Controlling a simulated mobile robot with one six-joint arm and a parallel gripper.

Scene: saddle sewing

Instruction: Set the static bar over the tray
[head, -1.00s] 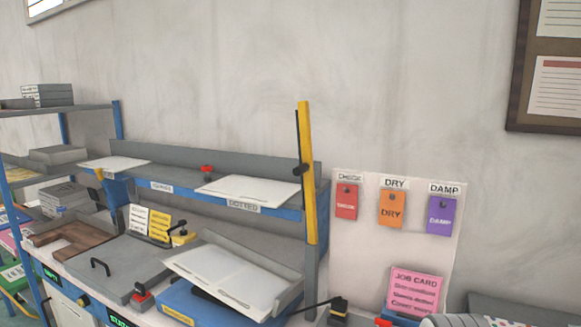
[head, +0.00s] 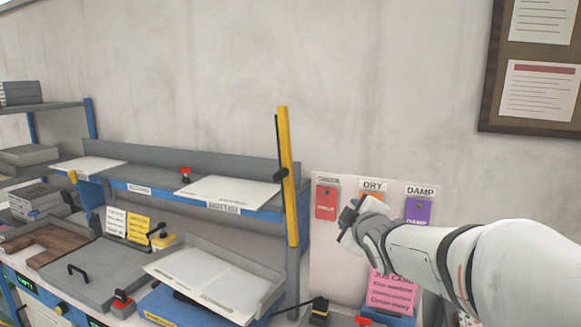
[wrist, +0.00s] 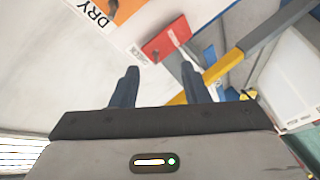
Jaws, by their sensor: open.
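The static bar, as I take it, is the yellow bar (head: 288,180) standing upright on a grey post at the right end of the bench. It also shows in the wrist view, running diagonally as a yellow length (wrist: 222,66) beyond the right finger. The tray (head: 272,299), grey on a blue base, sits lower left of the bar and holds white sheets. My gripper (head: 348,218) is right of the bar, in front of the tag board. In the wrist view my gripper (wrist: 160,88) is open with nothing between its fingers; the bar is apart from it.
A blue-edged shelf (head: 165,195) with white sheets runs behind the tray.

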